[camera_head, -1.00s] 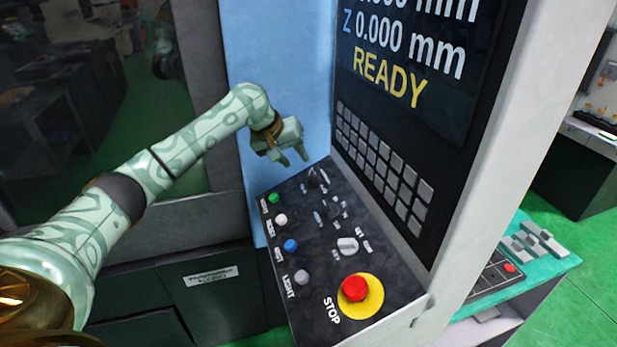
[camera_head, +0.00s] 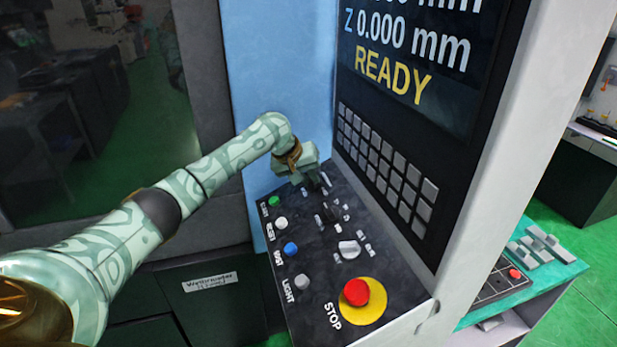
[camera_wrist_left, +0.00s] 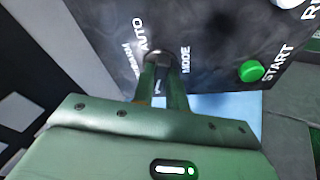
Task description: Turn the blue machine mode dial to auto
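My left gripper (camera_head: 315,185) is at the far end of the black control panel (camera_head: 315,262), fingers pointing down at it. In the left wrist view its two fingers (camera_wrist_left: 164,68) reach the round mode dial (camera_wrist_left: 158,52), one on each side, with a narrow gap between them. Only a greyish part of the dial's rim shows; its pointer is hidden, so I cannot read its setting. The labels AUTO (camera_wrist_left: 142,35) and MODE (camera_wrist_left: 186,60) flank the dial; another label beside AUTO is hard to read. I see no clear grip on the dial. My right gripper is out of view.
A green START button (camera_wrist_left: 251,71) is right of the dial in the wrist view. The panel also carries a white button (camera_head: 281,223), a blue button (camera_head: 290,248), a grey switch (camera_head: 349,249) and a red stop button (camera_head: 356,291). The keypad wall (camera_head: 387,166) rises close beside.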

